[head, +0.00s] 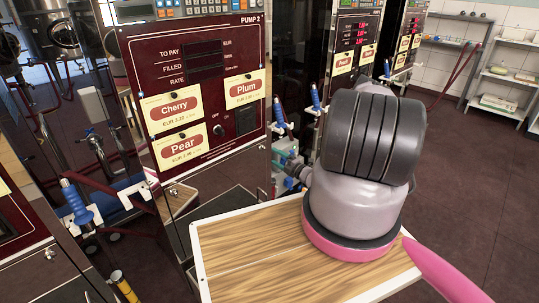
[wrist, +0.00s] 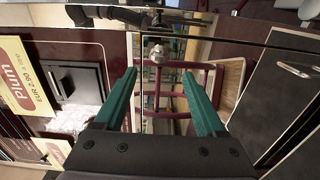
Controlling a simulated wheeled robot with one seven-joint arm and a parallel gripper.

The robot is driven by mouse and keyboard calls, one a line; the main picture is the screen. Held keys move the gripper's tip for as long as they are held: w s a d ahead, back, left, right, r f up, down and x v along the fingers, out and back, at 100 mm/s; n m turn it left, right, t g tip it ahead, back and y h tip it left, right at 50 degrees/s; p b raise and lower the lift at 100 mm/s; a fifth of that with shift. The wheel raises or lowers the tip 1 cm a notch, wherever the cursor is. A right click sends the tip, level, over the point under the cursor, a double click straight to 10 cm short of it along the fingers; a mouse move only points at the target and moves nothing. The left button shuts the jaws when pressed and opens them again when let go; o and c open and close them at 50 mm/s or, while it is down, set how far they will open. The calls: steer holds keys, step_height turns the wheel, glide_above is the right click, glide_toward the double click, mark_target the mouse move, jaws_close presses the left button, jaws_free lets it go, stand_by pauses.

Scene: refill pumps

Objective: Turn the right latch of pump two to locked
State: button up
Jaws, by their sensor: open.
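Pump two (head: 215,132) stands left of centre in the head view, with a dark red face marked PUMP 2. Its face carries Cherry, Plum and Pear cards and a round ON/OFF knob. The wrist view shows the Plum card (wrist: 25,80) turned sideways at the left. My gripper (wrist: 159,74) is open, its two teal fingers apart with nothing held. A small rounded metal piece (wrist: 157,54) shows just beyond and between the fingertips; I cannot tell whether it is the right latch or how it is turned. My arm hides much of the head view right of pump two.
Blue-handled nozzles hang beside the pump at the left (head: 76,202) and right (head: 279,112). More pumps stand behind my arm. Dark red bars (wrist: 158,92) show beyond the fingers in the wrist view. Shelves (head: 505,80) stand far right, with open floor before them.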

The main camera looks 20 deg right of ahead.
steer(key=shift+v, duration=2.1)
steer(key=w+a+r+n+g+y, duration=0.1)
steer(key=a+r+n+g+y, duration=0.35)
steer(key=r+n, duration=0.65)
steer(key=w+a+r+n+g+y, duration=0.1)
steer(key=a+r+n+g+y, duration=0.35)
steer(key=r, duration=1.05)
steer(key=s+a+r+n+g+h, duration=0.3)
steer(key=s+a+r+n, duration=0.15)
steer(key=r+n, duration=0.35)
steer(key=s+a+r+n+g+h, duration=0.35)
steer(key=s+r+n, duration=0.3)
steer(key=r, duration=0.25)
steer(key=s+r+n+t+h, duration=0.3)
steer(key=s+r+n, duration=0.5)
steer(key=s, duration=0.3)
steer(key=s+r+n+t+h, duration=0.3)
steer(key=s+r+n, duration=0.4)
steer(key=s, duration=0.4)
steer(key=shift+s+d+r+n+h, duration=0.3)
steer(key=shift+r+n+h, duration=0.1)
steer(key=shift+r+h, duration=0.35)
